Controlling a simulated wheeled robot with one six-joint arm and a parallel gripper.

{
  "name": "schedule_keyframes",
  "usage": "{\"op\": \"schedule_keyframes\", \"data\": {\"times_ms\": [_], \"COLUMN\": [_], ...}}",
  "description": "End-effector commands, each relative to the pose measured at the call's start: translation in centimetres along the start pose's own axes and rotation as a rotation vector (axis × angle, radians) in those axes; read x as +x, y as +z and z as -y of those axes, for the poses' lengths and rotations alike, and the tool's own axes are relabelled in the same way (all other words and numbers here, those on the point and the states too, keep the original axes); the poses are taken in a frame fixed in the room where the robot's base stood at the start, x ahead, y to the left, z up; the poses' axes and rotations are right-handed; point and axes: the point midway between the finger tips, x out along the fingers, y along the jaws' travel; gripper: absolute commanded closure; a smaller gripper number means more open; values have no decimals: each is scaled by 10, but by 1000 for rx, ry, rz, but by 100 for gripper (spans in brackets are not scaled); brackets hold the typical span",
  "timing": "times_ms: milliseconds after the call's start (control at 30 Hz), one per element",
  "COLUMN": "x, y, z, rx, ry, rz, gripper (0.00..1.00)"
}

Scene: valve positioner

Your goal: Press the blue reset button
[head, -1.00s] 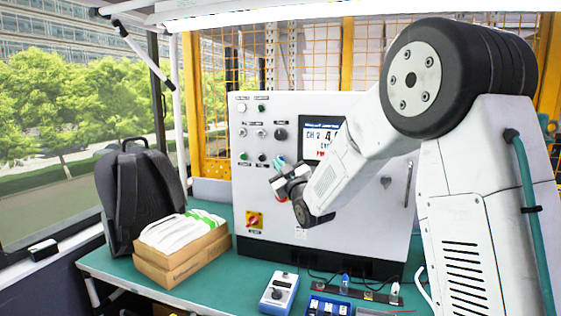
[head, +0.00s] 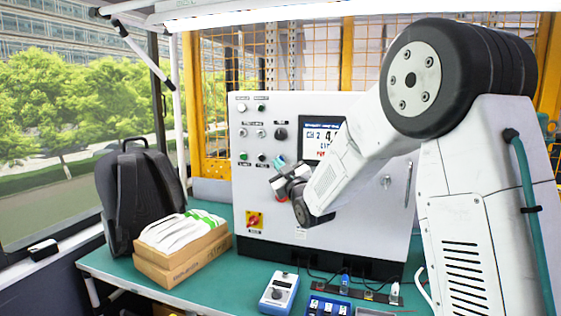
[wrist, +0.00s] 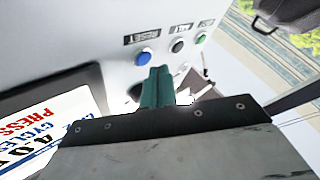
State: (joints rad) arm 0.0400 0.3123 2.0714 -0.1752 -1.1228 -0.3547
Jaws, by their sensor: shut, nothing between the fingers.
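Whether the fingertips touch the button cannot be told. In the head view the button cannot be made out; my gripper is in front of that area.
Beside the blue button are a black button (wrist: 177,46) and a green button (wrist: 200,38). The cabinet (head: 340,240) also carries a screen (head: 318,141) and a red-yellow rotary switch (head: 254,220). A backpack (head: 140,195) and a cardboard box (head: 180,262) stand on the left.

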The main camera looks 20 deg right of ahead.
Motion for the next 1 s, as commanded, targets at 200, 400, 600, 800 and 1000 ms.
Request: {"op": "schedule_keyframes", "data": {"times_ms": [200,400,600,800,1000], "x": [5,6,6,7,9], "y": [3,4,4,5,6], "z": [-3,-4,-4,-5,-6], "rx": [0,0,0,0,0], "ry": [0,0,0,0,0], "rz": [0,0,0,0,0], "gripper": [100,100,100,100,100]}}
